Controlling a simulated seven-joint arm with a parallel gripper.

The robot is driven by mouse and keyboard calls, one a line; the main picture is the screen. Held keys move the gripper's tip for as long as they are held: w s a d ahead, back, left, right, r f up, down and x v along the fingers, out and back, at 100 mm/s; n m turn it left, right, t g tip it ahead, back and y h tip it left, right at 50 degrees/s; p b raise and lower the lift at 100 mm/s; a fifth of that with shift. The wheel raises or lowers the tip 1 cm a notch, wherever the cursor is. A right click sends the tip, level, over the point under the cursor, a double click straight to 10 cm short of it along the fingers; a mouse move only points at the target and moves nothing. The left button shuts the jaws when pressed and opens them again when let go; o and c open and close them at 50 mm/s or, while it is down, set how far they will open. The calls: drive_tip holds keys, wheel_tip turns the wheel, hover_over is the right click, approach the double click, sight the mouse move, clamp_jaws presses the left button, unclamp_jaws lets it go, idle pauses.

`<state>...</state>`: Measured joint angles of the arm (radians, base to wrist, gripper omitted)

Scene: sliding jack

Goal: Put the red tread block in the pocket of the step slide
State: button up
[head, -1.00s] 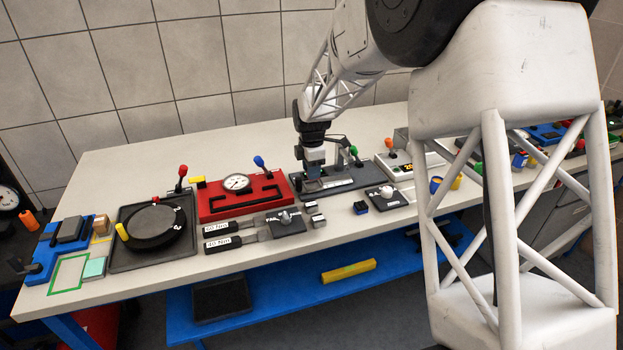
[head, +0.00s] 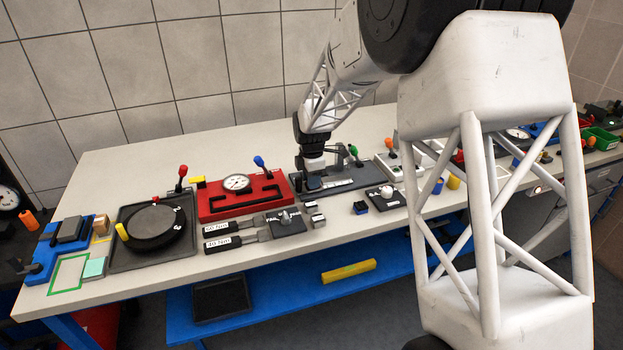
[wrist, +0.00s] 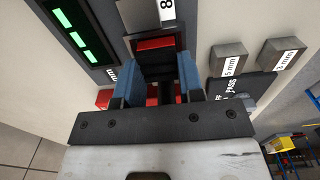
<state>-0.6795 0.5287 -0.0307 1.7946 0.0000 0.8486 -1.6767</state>
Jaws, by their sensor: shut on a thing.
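The red tread block (wrist: 155,44) shows in the wrist view as a red edge with a dark part just below it, between my gripper's fingertips. My gripper (wrist: 160,72), with blue fingers, is shut on it. The block sits at or in a dark frame on the step slide, beside a white strip marked 8; whether it is fully seated I cannot tell. In the head view the step slide (head: 345,184) is a dark grey base with a pale strip. My gripper (head: 314,182) is low over its left end, and the wrist hides the block there.
A red gauge fixture (head: 243,202) stands close on the left. Green-knob (head: 353,150) and blue-knob (head: 259,161) levers rise near the wrist.

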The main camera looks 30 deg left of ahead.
drive_tip(key=shift+f, duration=0.15)
drive_tip(key=o, duration=1)
wheel_tip(320, 180, up, 12)
drive_tip(key=shift+r, duration=0.2)
idle(0.9)
